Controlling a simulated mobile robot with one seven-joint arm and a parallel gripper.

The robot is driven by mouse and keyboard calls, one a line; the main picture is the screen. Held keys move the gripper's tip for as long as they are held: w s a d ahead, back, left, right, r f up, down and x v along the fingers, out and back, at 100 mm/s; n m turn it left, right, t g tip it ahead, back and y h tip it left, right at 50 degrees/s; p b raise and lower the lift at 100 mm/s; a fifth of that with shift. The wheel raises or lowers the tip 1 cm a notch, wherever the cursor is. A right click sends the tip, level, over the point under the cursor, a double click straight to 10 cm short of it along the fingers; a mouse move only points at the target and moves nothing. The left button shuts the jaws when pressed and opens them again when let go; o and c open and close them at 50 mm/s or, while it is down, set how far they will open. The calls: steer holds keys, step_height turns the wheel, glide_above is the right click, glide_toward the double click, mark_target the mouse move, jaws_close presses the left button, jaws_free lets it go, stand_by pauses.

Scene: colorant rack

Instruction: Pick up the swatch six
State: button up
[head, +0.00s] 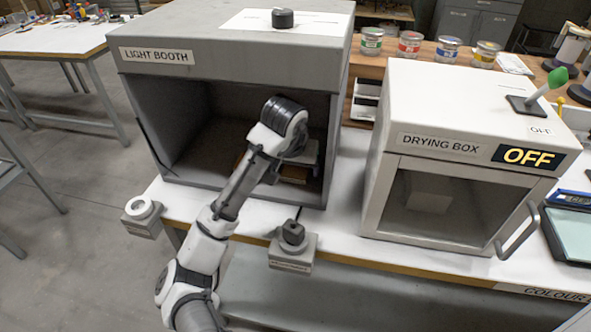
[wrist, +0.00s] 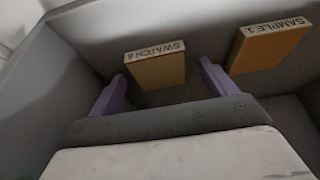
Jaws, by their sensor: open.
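The swatch six (wrist: 157,72), a flat tan block labelled "SWATCH 6" along its edge, lies inside the grey light booth (head: 232,50). My gripper (wrist: 162,70) is open, with its two purple fingers on either side of the swatch in the wrist view. I see a gap at both sides, and the fingers do not hold it. In the head view my arm reaches into the booth and hides most of the gripper and the swatch.
A similar orange-brown block labelled "SAMPLE 1" (wrist: 268,48) lies right of the swatch, near the right finger. The booth's walls and roof close in around my arm. A white drying box (head: 470,105) marked OFF stands to the right, its door shut.

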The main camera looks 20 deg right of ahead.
steer(key=c, duration=1.1)
steer(key=shift+r, duration=0.15)
